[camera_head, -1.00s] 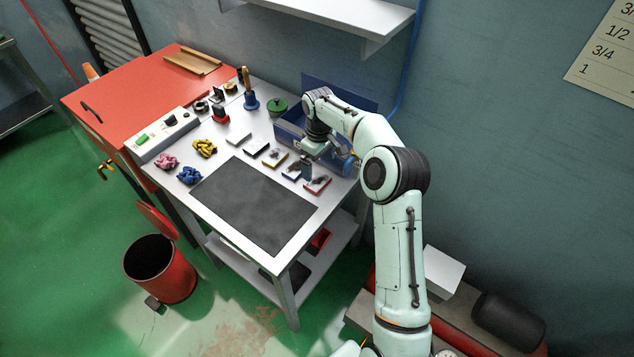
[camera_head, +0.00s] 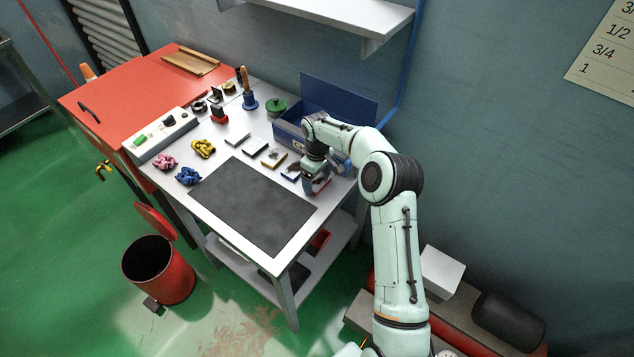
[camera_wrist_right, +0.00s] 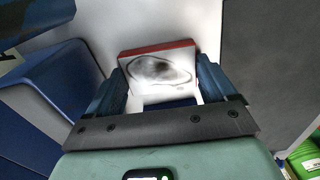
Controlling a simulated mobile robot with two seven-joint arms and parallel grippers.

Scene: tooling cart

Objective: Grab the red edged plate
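The red edged plate (camera_wrist_right: 157,73) is a small pale block with a dark oval smudge on its face and a red strip along one edge. It lies on the cart's white top, last in a row of similar plates. In the head view my right gripper (camera_head: 313,190) is down over it and hides most of it. In the right wrist view the open fingers (camera_wrist_right: 160,85) stand on either side of the plate, close to its sides; I cannot tell whether they touch it. My left gripper is not in view.
A blue edged plate (camera_head: 291,172) and a yellow edged plate (camera_head: 273,158) lie close by in the row. An open blue box (camera_head: 290,136) stands behind my right gripper. A dark mat (camera_head: 250,205) covers the cart's front and is bare.

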